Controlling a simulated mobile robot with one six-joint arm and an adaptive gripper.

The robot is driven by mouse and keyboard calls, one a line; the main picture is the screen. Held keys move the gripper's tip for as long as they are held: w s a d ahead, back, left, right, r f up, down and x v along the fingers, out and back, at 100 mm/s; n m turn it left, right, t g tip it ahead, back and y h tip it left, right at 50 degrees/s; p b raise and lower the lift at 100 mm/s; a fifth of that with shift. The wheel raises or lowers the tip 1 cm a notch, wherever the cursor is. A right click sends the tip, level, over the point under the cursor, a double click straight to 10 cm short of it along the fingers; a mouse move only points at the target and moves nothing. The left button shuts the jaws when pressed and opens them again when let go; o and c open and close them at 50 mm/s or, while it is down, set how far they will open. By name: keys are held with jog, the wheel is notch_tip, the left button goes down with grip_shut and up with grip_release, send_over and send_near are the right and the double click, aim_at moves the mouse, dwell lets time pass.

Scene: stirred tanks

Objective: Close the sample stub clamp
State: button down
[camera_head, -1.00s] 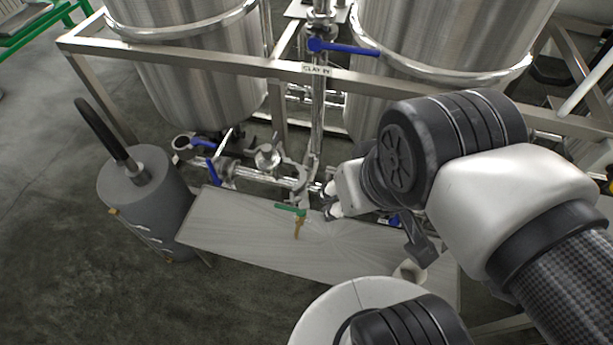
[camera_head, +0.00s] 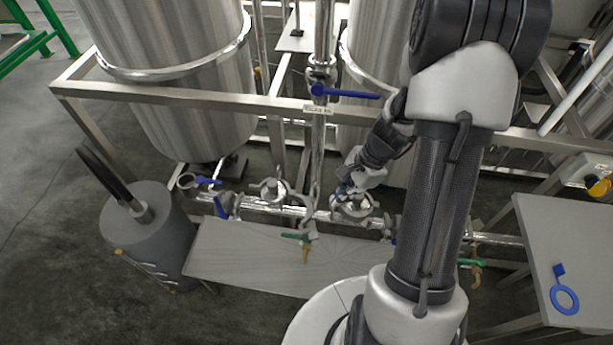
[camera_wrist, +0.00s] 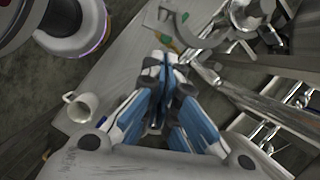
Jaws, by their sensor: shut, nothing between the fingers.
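A steel pipe run with several clamp fittings crosses below the tanks. A sample valve with a green handle (camera_head: 297,237) and brass spout hangs in front of it, and a steel clamp (camera_head: 309,226) sits just above the handle. I cannot tell whether this clamp is open. Another ring-shaped clamp (camera_head: 352,208) is on the pipe to the right. My gripper (camera_head: 345,190) is beside this right fitting; contact is unclear. In the wrist view my gripper (camera_wrist: 162,62) has its blue-and-white fingers together, empty, with the green handle (camera_wrist: 168,42) beyond the tips.
A grey bench (camera_head: 250,262) lies below the pipe, with a white mug (camera_wrist: 82,107) on it. A grey cylinder (camera_head: 150,228) with a black hose stands left. A steel frame rail (camera_head: 210,98) crosses above.

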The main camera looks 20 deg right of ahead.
aim_at(309, 210)
jog(key=a+f+m+b, duration=0.1)
jog(key=a+f+b, duration=0.2)
jog(key=f, duration=0.9)
jog(key=shift+w+f+m+y+b, duration=0.2)
jog(key=shift+m+y+b, duration=0.1)
jog(key=shift+b, duration=0.2)
